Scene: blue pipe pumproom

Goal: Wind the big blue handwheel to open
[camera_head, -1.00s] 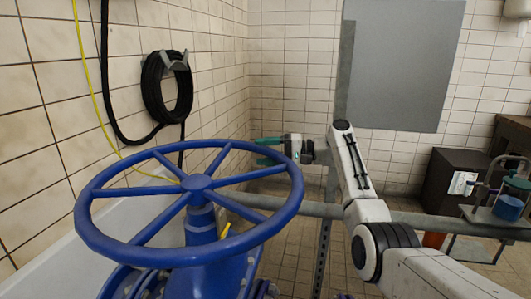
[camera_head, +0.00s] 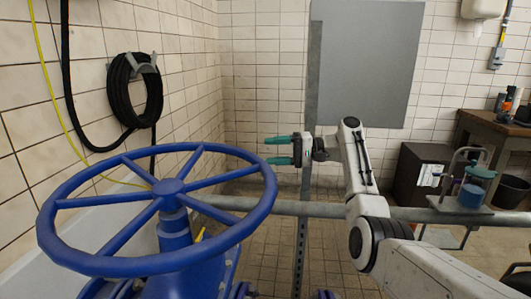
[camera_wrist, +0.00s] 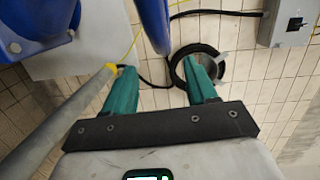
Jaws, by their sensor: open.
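The big blue handwheel (camera_head: 168,187) lies nearly flat on its blue stem and valve body in the left half of the head view. My gripper (camera_head: 268,150) has teal fingers that point left. It is open and empty, just beyond the wheel's right-hand rim and apart from it in the head view. In the wrist view my gripper (camera_wrist: 160,80) shows its two fingers spread with nothing between them. Part of the blue wheel rim (camera_wrist: 153,25) shows above and between the fingertips there.
A grey horizontal pipe (camera_head: 325,210) runs behind the wheel. A grey panel (camera_head: 365,65) stands on a post at the back. A coiled black hose (camera_head: 135,90) hangs on the left wall. A dark cabinet (camera_head: 425,180) and a wooden table (camera_head: 490,130) stand at the right.

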